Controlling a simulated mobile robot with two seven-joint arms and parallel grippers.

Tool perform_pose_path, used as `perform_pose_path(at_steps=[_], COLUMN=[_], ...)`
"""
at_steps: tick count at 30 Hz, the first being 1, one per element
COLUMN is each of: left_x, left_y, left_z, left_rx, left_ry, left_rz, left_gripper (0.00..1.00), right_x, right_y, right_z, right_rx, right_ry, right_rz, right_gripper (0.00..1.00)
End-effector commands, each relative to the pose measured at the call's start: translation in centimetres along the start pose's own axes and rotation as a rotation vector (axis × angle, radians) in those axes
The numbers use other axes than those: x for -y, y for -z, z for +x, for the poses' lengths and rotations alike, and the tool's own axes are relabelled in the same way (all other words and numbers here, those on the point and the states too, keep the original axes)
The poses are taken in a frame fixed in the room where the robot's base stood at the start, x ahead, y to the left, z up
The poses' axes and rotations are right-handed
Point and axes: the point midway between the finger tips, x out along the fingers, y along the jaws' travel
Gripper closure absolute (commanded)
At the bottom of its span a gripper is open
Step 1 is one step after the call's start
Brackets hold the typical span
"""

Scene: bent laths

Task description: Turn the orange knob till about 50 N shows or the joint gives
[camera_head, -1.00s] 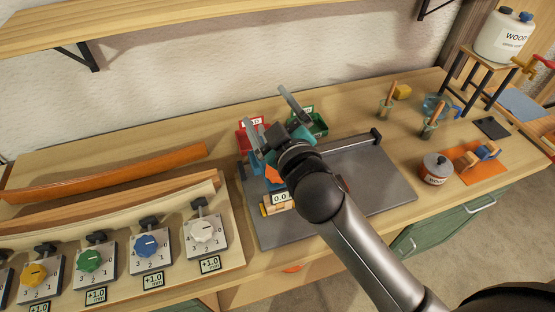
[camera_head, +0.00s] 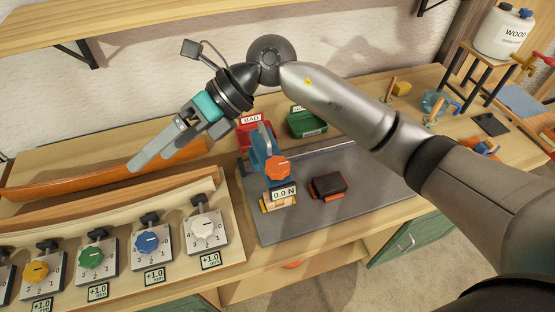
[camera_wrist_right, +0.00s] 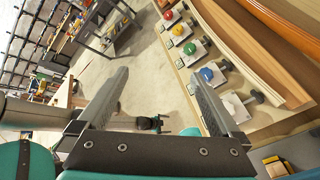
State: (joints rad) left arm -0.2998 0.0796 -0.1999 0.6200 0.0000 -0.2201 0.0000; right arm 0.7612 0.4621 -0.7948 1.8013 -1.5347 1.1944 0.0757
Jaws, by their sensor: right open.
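The orange knob (camera_head: 278,168) sits on the front of a blue press (camera_head: 259,150) that stands on a grey board (camera_head: 360,175). The press display (camera_head: 284,193) below the knob reads 0.0 N. A small light wooden piece (camera_head: 277,204) lies just below the display; I cannot make out a joint in it. My right gripper (camera_head: 150,150) is open and empty, in the air to the left of the press and over the bent laths. In the right wrist view its two fingers (camera_wrist_right: 158,75) stand wide apart. My left gripper is not in view.
A row of coloured knobs (camera_head: 145,244) with +1.0 displays stands at front left, below a bent orange lath (camera_head: 110,172). Red (camera_head: 252,132) and green (camera_head: 307,122) bins stand behind the press. My right arm crosses above the board.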

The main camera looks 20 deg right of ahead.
Motion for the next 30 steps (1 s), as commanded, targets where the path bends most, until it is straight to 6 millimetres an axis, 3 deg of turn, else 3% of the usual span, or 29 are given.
perform_pose_path(at_steps=[3, 7, 12, 15, 20, 30], left_x=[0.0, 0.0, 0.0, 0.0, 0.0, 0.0], left_y=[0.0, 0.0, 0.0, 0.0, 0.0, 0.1], left_z=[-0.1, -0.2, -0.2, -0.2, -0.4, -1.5], left_rx=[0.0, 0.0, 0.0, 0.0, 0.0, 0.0], left_ry=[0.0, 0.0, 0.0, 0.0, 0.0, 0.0], left_rz=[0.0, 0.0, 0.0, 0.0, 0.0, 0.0], left_gripper=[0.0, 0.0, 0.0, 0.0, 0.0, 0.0], right_x=[4.4, 8.6, 11.5, 12.1, 12.7, 16.6], right_y=[2.1, 3.9, 5.0, 5.3, 5.9, 9.6], right_z=[-2.8, -7.5, -13.6, -15.7, -16.4, -13.1], right_rx=[-0.214, -0.424, -0.608, -0.663, -0.69, -0.69], right_ry=[0.222, 0.459, 0.689, 0.759, 0.79, 0.784], right_rz=[-0.052, -0.056, -0.012, 0.01, 0.025, 0.027], right_gripper=[0.0, 0.0, 0.0, 0.0, 0.0, 0.0])
